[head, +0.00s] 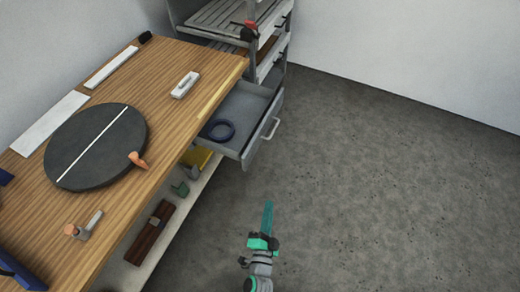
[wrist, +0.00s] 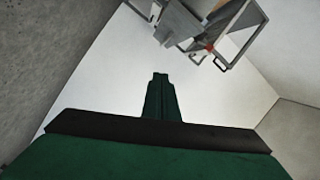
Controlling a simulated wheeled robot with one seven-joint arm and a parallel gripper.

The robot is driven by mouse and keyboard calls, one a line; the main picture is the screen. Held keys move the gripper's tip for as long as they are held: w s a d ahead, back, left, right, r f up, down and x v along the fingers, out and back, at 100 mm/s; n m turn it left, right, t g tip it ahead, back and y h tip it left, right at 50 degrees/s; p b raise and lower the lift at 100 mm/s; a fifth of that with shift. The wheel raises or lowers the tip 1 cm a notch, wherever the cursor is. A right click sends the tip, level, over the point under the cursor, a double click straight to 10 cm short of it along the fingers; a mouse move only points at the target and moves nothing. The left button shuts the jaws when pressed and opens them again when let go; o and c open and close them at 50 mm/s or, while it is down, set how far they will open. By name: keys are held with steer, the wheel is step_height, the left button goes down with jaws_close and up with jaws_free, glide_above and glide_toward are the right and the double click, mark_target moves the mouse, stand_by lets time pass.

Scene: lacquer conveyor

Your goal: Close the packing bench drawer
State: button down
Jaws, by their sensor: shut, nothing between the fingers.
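The packing bench drawer (head: 242,109) is grey and stands pulled out from the right side of the wooden bench (head: 160,72). A dark blue ring (head: 221,130) lies inside it. A bar handle (head: 270,129) is on its outer front. My gripper (head: 268,212) is shut and empty, over the floor in front of the drawer and apart from it. In the wrist view, my shut fingers (wrist: 159,92) point toward a white wall. A grey frame-like structure shows at the top there; I cannot tell whether the drawer is part of it.
A dark round turntable (head: 95,146) and a small white block (head: 185,85) are on the bench top. A lower shelf (head: 140,262) holds several items. A grey rack (head: 268,45) stands behind the drawer. The floor (head: 400,170) to the right is clear.

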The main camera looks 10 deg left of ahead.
steer(key=w+a+f+m, duration=0.1)
steer(key=w+a+m, duration=0.2)
steer(key=w, duration=1)
steer(key=w+a+f+m, duration=0.1)
steer(key=w+a+m, duration=0.2)
steer(key=w, duration=1)
steer(key=shift+m+h, duration=0.3)
steer(key=shift+w, duration=0.15)
